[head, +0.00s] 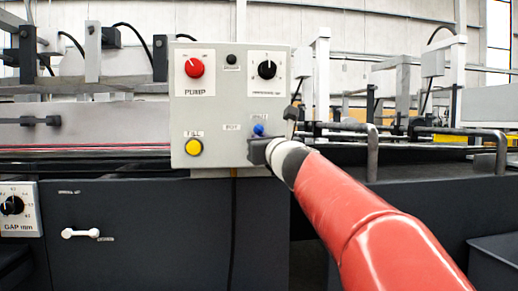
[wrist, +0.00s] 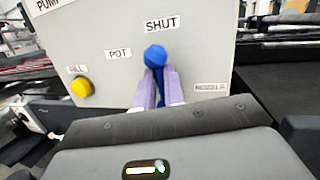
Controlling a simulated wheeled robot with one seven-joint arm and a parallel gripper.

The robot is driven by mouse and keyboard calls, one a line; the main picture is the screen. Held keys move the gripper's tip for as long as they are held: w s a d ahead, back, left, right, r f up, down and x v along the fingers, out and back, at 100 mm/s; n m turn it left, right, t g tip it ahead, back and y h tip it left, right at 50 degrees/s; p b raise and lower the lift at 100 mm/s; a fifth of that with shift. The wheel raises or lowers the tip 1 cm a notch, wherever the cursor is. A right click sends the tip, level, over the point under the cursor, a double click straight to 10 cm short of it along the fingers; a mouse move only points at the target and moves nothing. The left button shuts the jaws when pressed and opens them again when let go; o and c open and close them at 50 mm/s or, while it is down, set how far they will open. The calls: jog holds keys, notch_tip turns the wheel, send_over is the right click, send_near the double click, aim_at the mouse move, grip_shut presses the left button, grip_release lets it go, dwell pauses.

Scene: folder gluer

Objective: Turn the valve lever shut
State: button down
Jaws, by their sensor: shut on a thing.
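The blue valve lever (wrist: 154,56) is on the grey control panel in the wrist view. Its rounded blue part lies just below the SHUT label (wrist: 161,24) and right of the POT label (wrist: 118,54). A third label (wrist: 210,87), apparently NOZZLE, is to the lower right. My gripper (wrist: 157,80) has its two pale purple fingers on either side of the blue lever, shut on it. The fingers and gripper body hide the lever's lower part, so its exact angle is hard to tell. In the head view only a blue bit of the lever (head: 258,129) shows above my gripper (head: 259,145).
The grey panel (head: 215,100) also carries a red PUMP knob (head: 194,67), a black dial (head: 267,69) and a yellow button (head: 193,147). Bent metal bars (head: 372,150) stand right of my arm. A white handle (head: 80,233) is on the dark cabinet at lower left.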

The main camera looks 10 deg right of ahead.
jog(key=shift+d+m, duration=0.15)
jog(key=shift+m, duration=0.35)
jog(key=c, duration=1.5)
grip_release()
jog(key=shift+s, duration=0.15)
jog(key=s+f+b, duration=0.1)
jog(key=s, duration=0.6)
jog(key=shift+s+d+f, duration=0.2)
jog(key=shift+d+f, duration=0.1)
jog(key=shift+d, duration=0.05)
